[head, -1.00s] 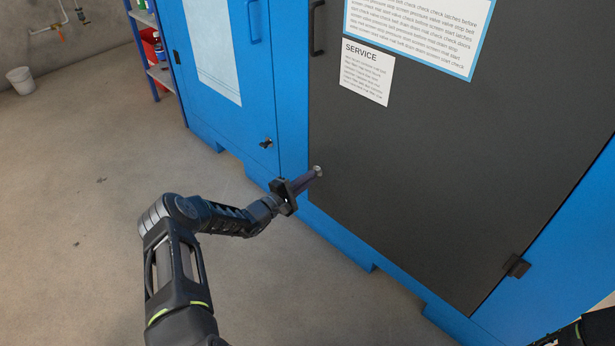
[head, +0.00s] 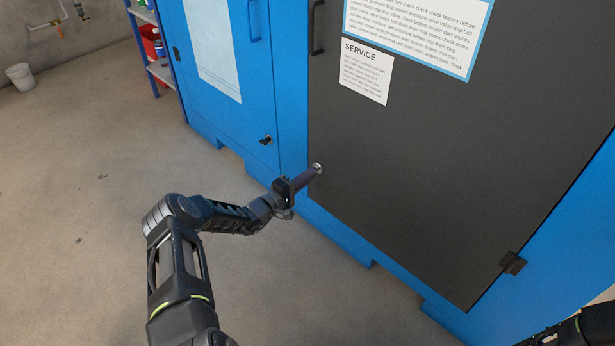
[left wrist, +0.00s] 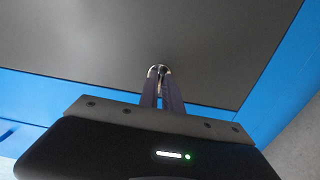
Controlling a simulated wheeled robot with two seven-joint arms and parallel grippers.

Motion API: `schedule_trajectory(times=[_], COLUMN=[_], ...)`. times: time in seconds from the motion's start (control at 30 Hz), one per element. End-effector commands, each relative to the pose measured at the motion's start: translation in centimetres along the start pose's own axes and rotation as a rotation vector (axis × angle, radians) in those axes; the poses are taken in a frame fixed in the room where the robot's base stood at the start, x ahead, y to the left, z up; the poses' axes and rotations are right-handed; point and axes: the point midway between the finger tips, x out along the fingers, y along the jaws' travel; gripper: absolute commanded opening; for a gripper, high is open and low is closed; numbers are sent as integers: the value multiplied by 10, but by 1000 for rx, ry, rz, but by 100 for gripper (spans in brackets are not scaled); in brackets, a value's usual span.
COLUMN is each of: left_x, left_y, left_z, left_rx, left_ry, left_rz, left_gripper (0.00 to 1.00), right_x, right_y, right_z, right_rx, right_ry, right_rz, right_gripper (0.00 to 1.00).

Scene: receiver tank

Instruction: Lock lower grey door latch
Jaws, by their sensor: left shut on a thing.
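The dark grey door (head: 440,160) fills the right of the head view and lies flush in its blue frame. Its lower latch (head: 317,168) sits at the door's lower left edge as a small round metal piece. My left gripper (head: 314,172) reaches it from the left, with its fingers shut on the latch. In the left wrist view the latch (left wrist: 159,70) shows as a metal ring with a dark centre between the fingertips (left wrist: 161,82). The fingers hide most of the latch's handle, so its angle is hard to tell. My right gripper is not in view.
A blue door (head: 225,70) with its own small latch (head: 265,139) stands to the left. A black handle (head: 317,28) is higher on the grey door, and a black hinge (head: 513,263) is at its lower right. The concrete floor (head: 80,220) at left is clear.

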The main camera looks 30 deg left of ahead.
Motion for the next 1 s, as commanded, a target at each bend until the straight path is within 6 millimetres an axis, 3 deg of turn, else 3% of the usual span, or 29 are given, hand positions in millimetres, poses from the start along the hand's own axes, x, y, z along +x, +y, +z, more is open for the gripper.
schedule_trajectory(times=[0.07,0.1,0.33,0.67,1.0], left_x=[0,0,0,-4,-51], left_y=[-1,-1,0,0,2], left_z=[0,0,0,0,0], left_rx=[2,2,0,-1,-2], left_ry=[-1,-1,-1,0,1], left_rz=[-2,-2,-1,-1,-3], left_gripper=[0,11,30,30,30], right_x=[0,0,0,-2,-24], right_y=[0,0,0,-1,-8], right_z=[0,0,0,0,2], right_rx=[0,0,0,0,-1], right_ry=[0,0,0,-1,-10], right_rz=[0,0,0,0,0], right_gripper=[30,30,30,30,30])
